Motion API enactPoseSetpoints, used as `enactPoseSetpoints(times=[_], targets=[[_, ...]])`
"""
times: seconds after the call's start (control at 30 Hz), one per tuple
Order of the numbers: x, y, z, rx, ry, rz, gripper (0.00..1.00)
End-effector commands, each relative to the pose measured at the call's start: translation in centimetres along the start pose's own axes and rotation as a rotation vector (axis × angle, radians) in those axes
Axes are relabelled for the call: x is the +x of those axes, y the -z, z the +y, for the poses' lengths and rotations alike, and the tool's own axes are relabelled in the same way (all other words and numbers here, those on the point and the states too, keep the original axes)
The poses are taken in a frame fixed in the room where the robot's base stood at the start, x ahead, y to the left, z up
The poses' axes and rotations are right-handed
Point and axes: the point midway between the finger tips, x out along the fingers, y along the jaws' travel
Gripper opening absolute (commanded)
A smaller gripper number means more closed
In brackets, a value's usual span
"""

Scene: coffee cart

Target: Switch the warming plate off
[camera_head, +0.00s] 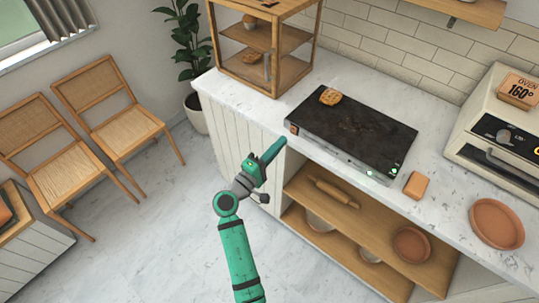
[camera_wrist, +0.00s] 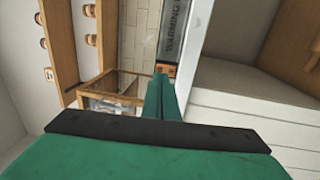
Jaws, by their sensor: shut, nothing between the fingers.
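The warming plate (camera_head: 352,132) is a flat black slab on the white counter, with a grey front panel. A green light (camera_head: 370,173) glows near the right end of that panel. A small orange-brown part (camera_head: 293,128) sits at the panel's left end. In the wrist view, part of the lettered front panel (camera_wrist: 172,35) shows beyond my fingers, with an orange part (camera_wrist: 166,69) by the tips. My green gripper (camera_head: 281,143) is shut and empty, its tips close to the plate's left front corner; I cannot tell whether they touch.
A pastry (camera_head: 330,97) lies on the plate's far left. A wooden display case (camera_head: 262,83) stands left of it. An orange block (camera_head: 416,186), a terracotta dish (camera_head: 497,224) and an oven (camera_head: 508,143) are to the right.

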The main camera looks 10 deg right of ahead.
Motion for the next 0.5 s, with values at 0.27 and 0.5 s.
enactPoseSetpoints(times=[0.27, 0.5], targets=[[3.6, -0.1, 0.0, -0.001, 0.000, -0.002, 0.00], [4.4, -0.1, 0.0, -0.001, 0.000, -0.001, 0.00]])
